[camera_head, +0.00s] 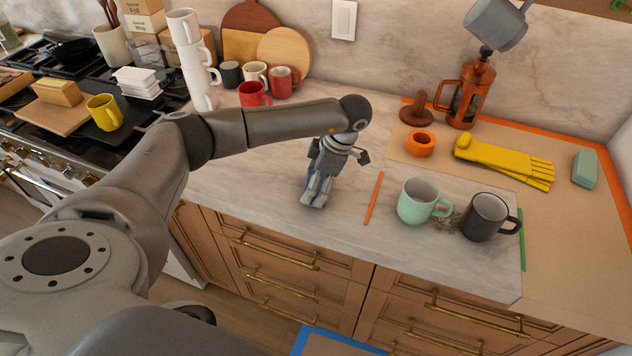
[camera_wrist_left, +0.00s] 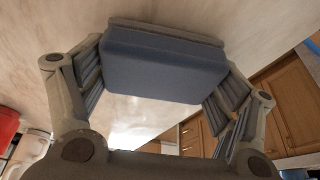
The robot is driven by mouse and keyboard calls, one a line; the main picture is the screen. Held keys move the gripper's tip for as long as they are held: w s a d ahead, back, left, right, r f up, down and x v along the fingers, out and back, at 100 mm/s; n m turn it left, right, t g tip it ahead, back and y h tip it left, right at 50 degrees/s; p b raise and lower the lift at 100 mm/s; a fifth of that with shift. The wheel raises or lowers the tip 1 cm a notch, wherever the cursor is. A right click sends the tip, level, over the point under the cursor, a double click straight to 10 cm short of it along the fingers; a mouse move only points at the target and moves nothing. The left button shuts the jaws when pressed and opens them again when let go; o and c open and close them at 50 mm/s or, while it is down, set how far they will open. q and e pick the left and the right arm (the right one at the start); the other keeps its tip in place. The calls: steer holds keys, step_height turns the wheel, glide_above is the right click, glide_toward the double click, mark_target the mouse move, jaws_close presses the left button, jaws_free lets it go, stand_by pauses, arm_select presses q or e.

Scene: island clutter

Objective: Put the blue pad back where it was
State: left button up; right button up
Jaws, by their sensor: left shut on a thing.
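The blue pad (camera_wrist_left: 165,68) is a thick slate-blue block with a greyer layer along one side. In the left wrist view it sits between the two fingers of my left gripper (camera_wrist_left: 160,85), which are shut on its ends. In the head view my left gripper (camera_head: 315,193) points down over the marble counter (camera_head: 260,165), left of an orange strip. The gripper hides nearly all of the pad there, with only a bluish sliver at its side. I cannot tell whether the pad touches the counter. My right gripper is not in view.
Right of the gripper are the orange strip (camera_head: 374,198), a mint mug (camera_head: 416,205) and a dark mug (camera_head: 482,220). White stacked mugs (camera_head: 195,60) stand at the back left.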

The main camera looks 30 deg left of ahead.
arm_select(q)
steer(key=shift+f, duration=0.35)
stand_by(0.4)
steer(key=o, duration=0.9)
steer(key=shift+o, duration=0.2)
steer(key=v, duration=1.2)
